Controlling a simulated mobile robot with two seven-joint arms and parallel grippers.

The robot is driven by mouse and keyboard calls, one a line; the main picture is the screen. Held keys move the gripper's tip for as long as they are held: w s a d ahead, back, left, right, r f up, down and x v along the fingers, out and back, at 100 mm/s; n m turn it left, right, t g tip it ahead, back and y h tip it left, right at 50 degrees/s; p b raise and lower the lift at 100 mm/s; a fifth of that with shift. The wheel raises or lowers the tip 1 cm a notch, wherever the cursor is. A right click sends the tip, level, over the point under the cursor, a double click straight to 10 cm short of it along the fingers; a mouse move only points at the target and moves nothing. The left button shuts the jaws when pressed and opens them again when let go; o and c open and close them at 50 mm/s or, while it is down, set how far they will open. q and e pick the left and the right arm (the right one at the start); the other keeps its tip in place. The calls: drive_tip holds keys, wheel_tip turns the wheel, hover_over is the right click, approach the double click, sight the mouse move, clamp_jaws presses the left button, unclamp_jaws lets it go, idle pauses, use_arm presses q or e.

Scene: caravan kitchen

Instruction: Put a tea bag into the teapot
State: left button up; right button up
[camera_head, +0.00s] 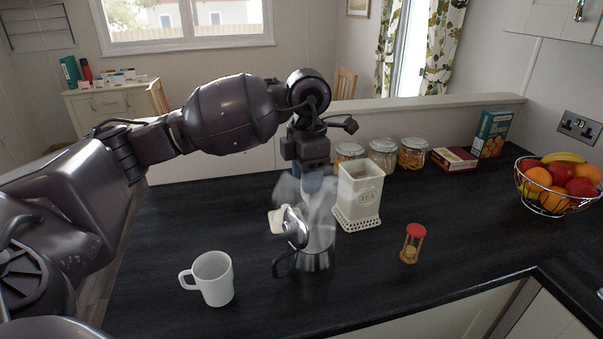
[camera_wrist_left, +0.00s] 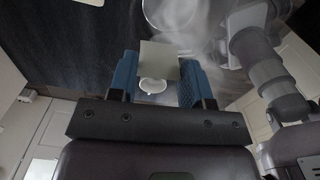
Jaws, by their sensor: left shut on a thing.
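My left gripper (camera_head: 313,190) points down above the teapot (camera_head: 318,263), veiled by steam. In the left wrist view its blue fingers (camera_wrist_left: 160,75) are shut on a square, pale tea bag (camera_wrist_left: 160,58). The bag is hard to make out in the head view. The metal teapot stands upright on the counter, its dark handle to the left. Its lid (camera_head: 296,228) is tilted up, with a cream knob on the left. The white tea caddy (camera_head: 360,190) stands open just behind and right of the teapot. My right gripper is out of view.
A white mug (camera_head: 212,279) stands left of the teapot and a red-topped sand timer (camera_head: 412,244) to its right. Glass jars (camera_head: 383,154), boxes (camera_head: 492,134) and a fruit bowl (camera_head: 557,194) line the back and right. The dark counter (camera_head: 450,250) is clear right of the timer.

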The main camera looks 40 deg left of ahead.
sight(307, 199)
use_arm(q)
drive_tip(key=shift+f+b, duration=1.4)
drive_tip(key=shift+f, duration=1.65)
drive_tip(key=o, duration=1)
drive_tip(key=shift+c, duration=0.2)
drive_tip(key=shift+r, duration=0.15)
wheel_tip(307, 199, up, 11)
drive_tip(key=shift+f, duration=0.2)
